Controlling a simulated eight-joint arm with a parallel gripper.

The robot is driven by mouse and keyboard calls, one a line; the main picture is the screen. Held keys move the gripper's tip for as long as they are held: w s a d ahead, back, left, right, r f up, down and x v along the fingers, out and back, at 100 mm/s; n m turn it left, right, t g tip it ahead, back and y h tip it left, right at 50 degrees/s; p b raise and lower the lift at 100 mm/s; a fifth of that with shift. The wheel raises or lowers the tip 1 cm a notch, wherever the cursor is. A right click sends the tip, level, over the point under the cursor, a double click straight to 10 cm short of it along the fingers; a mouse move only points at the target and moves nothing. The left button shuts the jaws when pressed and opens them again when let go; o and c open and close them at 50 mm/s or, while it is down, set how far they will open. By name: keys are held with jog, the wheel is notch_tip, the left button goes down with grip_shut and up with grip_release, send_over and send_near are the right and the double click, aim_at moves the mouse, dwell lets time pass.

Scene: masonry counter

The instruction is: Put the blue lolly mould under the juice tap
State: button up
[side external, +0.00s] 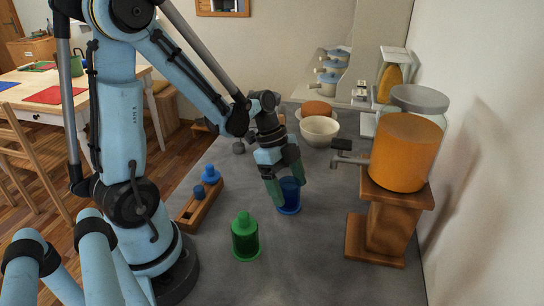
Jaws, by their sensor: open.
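The blue lolly mould (289,198) stands upright on the grey counter, a cup shape with a wider foot. My gripper (286,187) is open, pointing down with its green fingers on either side of the mould's upper part. I cannot tell whether the fingers touch it. The juice tap (345,152) sticks out to the left from the juice dispenser (404,152), a jar of orange juice on a wooden stand (388,225). The tap is to the right of and beyond the mould, and the mould is not under it.
A green mould-like piece with a knobbed top (245,238) stands front left of the blue mould. A wooden rack (198,208) at left holds blue knobbed pieces (210,175). A cream bowl (319,131) stands behind my gripper. Counter between mould and stand is clear.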

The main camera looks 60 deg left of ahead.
aim_at(291, 195)
jog(key=shift+x, duration=1.55)
jog(key=shift+a, duration=0.1)
jog(key=c, duration=1.2)
jog(key=shift+r, duration=0.1)
